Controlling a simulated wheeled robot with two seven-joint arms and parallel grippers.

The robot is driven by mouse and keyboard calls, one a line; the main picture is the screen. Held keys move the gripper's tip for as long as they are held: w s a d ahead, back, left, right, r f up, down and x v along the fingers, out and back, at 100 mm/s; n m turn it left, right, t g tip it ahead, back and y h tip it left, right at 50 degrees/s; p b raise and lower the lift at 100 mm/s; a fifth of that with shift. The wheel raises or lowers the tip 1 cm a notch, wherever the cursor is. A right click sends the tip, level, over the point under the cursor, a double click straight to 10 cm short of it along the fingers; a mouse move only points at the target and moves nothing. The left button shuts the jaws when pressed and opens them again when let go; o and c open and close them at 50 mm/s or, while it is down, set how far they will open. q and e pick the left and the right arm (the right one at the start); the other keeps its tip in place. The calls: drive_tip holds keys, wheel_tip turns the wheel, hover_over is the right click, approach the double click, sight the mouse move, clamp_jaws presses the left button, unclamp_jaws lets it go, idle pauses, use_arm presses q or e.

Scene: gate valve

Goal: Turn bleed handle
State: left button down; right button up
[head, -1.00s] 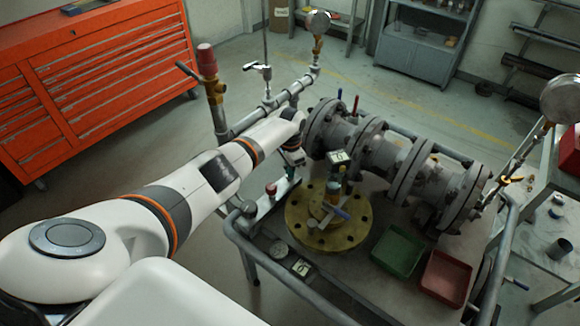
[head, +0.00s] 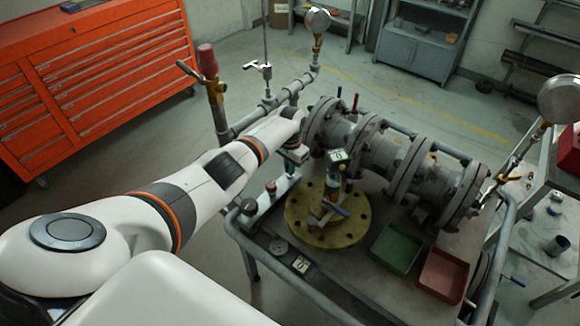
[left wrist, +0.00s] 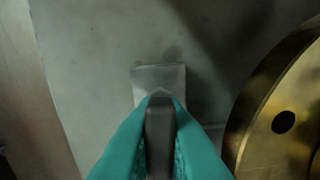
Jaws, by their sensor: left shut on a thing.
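My left gripper (head: 293,166) points down over the table's left part, left of the brass flange (head: 352,231). In the left wrist view its teal fingers (left wrist: 160,145) are shut on a dark grey bar (left wrist: 160,128), with a pale metal plate (left wrist: 158,78) just beyond. I cannot tell whether this bar is the bleed handle. The flange also shows at the right of the wrist view (left wrist: 262,130). In the head view the fingertips are mostly hidden. My right gripper is not in view.
A red-capped part (head: 271,187) stands close left of the gripper. The grey flanged pipe (head: 372,150) lies behind. Green (head: 396,249) and red (head: 443,277) trays sit at the front right. A tube rail (head: 262,256) edges the table. An upright red-topped valve (head: 208,63) stands at left.

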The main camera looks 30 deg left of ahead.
use_arm(q)
drive_tip(key=shift+w+r, duration=0.1)
drive_tip(key=c, duration=1.5)
unclamp_jaws()
drive_tip(key=shift+r, duration=0.4)
wheel_tip(320, 180, up, 11)
drive_tip(key=shift+r, duration=0.1)
